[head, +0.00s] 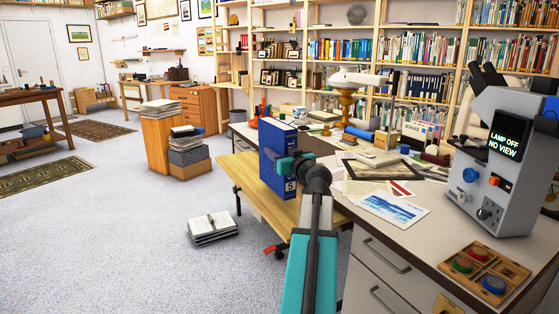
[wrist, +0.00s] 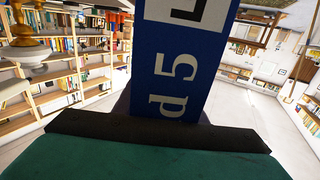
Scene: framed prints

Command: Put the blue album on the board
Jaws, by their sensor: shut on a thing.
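The blue album (head: 272,158) stands upright, its spine with white lettering and a "5" towards me. My gripper (head: 294,164) is shut on it at the spine side. In the wrist view the blue spine (wrist: 178,75) fills the upper middle, with "d 5" in white, above the dark edge of my gripper (wrist: 155,130). A light wooden board (head: 232,173) on dark legs lies below and around the album in the head view. I cannot tell whether the album's lower edge touches it. My arm and the album hide part of the board.
A desk with papers, a blue print (head: 393,208) and a microscope (head: 500,160) stands at right. A wooden tray (head: 478,284) with coloured pots lies at its front. A stack of books (head: 212,228) is on the floor left of the board.

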